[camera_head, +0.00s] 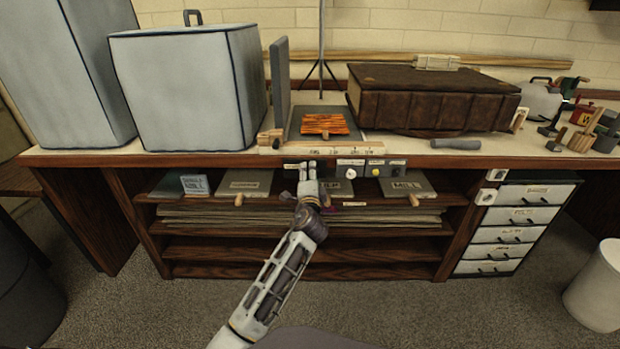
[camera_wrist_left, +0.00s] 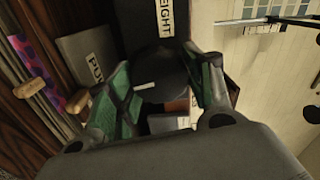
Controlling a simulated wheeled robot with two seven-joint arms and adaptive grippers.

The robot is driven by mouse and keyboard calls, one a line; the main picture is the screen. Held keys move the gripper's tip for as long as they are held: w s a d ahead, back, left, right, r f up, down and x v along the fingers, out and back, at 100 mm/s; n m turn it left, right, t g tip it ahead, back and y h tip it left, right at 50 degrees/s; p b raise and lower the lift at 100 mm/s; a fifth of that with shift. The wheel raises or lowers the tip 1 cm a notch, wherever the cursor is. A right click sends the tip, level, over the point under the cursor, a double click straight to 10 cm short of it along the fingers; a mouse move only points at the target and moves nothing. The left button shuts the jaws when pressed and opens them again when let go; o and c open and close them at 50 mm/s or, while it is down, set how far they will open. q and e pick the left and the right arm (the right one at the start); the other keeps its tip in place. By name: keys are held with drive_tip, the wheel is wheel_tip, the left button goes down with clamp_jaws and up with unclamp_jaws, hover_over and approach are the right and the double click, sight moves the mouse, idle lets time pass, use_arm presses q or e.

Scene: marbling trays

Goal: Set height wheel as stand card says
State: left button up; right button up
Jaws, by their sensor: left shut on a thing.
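The height wheel (camera_wrist_left: 165,62) is a dark round knob under a white label ending in "EIGHT" (camera_wrist_left: 166,18) in the left wrist view. My left gripper (camera_wrist_left: 160,72) is shut on it, one green-padded finger on each side. A short white mark shows on the dark surface between the fingers. In the head view my left gripper (camera_head: 307,168) is at the bench's front edge and hides the wheel. I cannot tell which card is the stand card, and no setting is readable. My right gripper is not in view.
An orange patterned sheet (camera_head: 325,124) lies behind the gripper, beside a thick brown book (camera_head: 430,98). Small knobs (camera_head: 358,173) sit to the gripper's right. Labelled grey boards with wooden handles (camera_head: 245,182) lie on the shelf below. A large grey box (camera_head: 190,90) stands left.

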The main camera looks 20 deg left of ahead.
use_arm(q)
drive_tip(key=shift+f, duration=0.1)
drive_tip(key=o, duration=1.1)
drive_tip(key=shift+c, duration=0.2)
drive_tip(key=v, duration=0.7)
drive_tip(key=shift+s, duration=0.25)
drive_tip(key=shift+d, duration=0.1)
